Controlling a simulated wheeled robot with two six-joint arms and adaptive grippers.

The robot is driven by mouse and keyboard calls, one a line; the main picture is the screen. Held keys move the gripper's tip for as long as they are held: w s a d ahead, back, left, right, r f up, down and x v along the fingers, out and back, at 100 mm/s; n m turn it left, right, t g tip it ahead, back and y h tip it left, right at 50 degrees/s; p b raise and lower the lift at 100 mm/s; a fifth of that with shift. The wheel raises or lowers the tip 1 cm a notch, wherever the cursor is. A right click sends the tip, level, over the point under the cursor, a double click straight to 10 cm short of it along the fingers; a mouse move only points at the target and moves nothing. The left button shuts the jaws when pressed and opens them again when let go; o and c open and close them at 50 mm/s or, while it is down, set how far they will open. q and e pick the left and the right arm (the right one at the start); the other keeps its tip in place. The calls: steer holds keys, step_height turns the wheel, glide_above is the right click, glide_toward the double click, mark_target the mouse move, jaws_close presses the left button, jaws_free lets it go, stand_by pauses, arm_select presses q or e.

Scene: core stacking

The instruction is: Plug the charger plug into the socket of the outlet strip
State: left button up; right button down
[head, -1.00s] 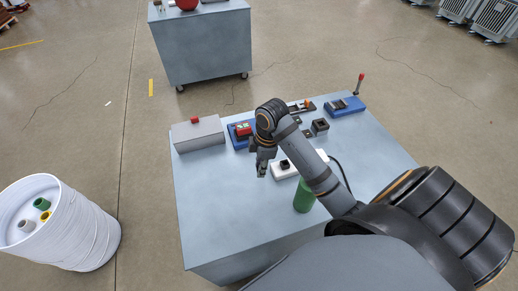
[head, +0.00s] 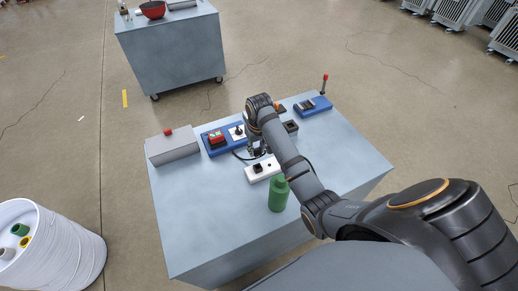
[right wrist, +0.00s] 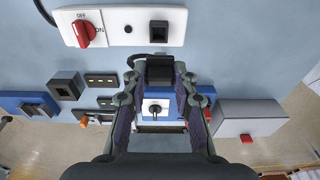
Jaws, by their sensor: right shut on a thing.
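The white outlet strip (head: 264,171) lies on the near part of the table, with a black square socket (head: 258,168). In the right wrist view the strip (right wrist: 120,34) shows a red OFF/ON switch (right wrist: 84,33) and the black socket (right wrist: 158,32). My right gripper (head: 257,150) is just beyond the strip in the head view. In the right wrist view its fingers (right wrist: 160,84) are shut on the dark charger plug (right wrist: 160,69). The plug appears apart from the socket, on its far side. My left gripper is not in view.
A green bottle (head: 278,195) stands in front of the strip. A grey box with a red button (head: 172,148), a blue panel (head: 218,140), a small black block (head: 290,127) and a blue switch base (head: 312,107) stand behind. The table's front left is clear.

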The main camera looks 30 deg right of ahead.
steer(key=shift+s+d+f, duration=0.1)
steer(key=shift+f, duration=0.35)
steer(key=shift+f+b, duration=1.1)
steer(key=shift+f, duration=1.3)
steer(key=shift+p, duration=0.6)
steer(key=shift+p, duration=0.5)
steer(key=shift+f+b, duration=0.4)
steer(key=shift+f, duration=1.2)
